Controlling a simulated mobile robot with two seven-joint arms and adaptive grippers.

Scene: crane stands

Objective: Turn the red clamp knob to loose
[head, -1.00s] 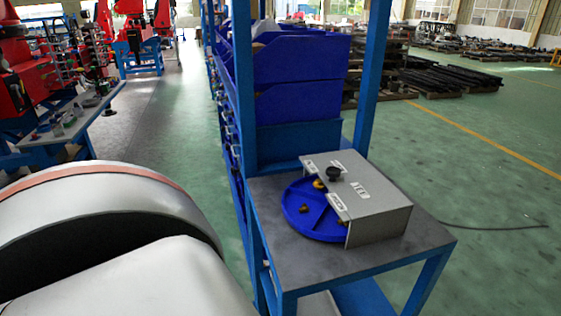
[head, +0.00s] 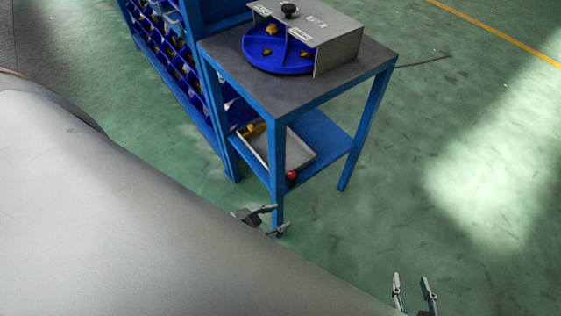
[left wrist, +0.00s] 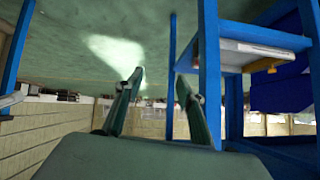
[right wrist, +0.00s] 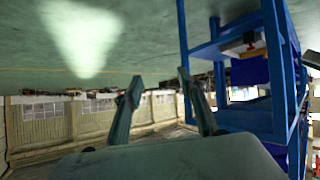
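A small round red knob (head: 291,175) sits at the front corner of a shallow grey tray (head: 305,158) on the lower shelf of the blue stand. I cannot tell its setting. My left gripper (head: 281,218) is in front of the stand's near leg, below the red knob in the head view and apart from it. Its fingers are spread and empty, also in the left wrist view (left wrist: 160,78). My right gripper (head: 412,282) is further right over the floor, fingers spread and empty, also in the right wrist view (right wrist: 158,78).
The stand's top (head: 345,72) carries a grey box (head: 338,48) with a black knob (head: 289,10) and a blue divided dish (head: 262,60) with brass-coloured pieces. A yellow piece (head: 252,129) shows at the tray's back. A blue bin rack (head: 180,75) stands left. Floor is clear right.

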